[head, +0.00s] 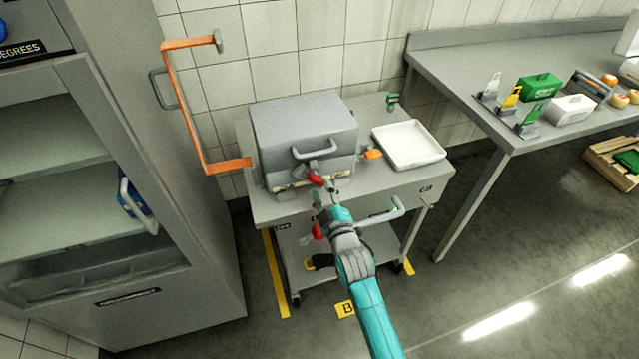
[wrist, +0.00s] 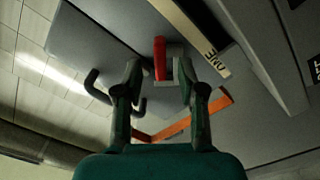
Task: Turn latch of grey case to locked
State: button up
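The grey case (head: 305,130) stands shut on a wheeled cart, with a grey handle (head: 315,149) on its front. Its red latch lever (head: 316,179) is low on the case's front. In the wrist view the red lever (wrist: 160,58) points along the picture's vertical, on a small grey mount. My gripper (head: 321,192) is close in front of the latch in the head view. In the wrist view my gripper (wrist: 159,76) is open, with the lever in the gap between the fingertips as seen. I cannot tell whether a finger touches it.
The cart (head: 290,209) also bears a white tray (head: 408,145) at right and a small orange item (head: 373,154). An orange bar frame (head: 183,115) stands left of the case. An open grey cabinet (head: 150,260) is at left, a bench (head: 450,70) at right.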

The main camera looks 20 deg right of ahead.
aim_at(318, 184)
jog(key=shift+w, duration=1.6)
grip_shut()
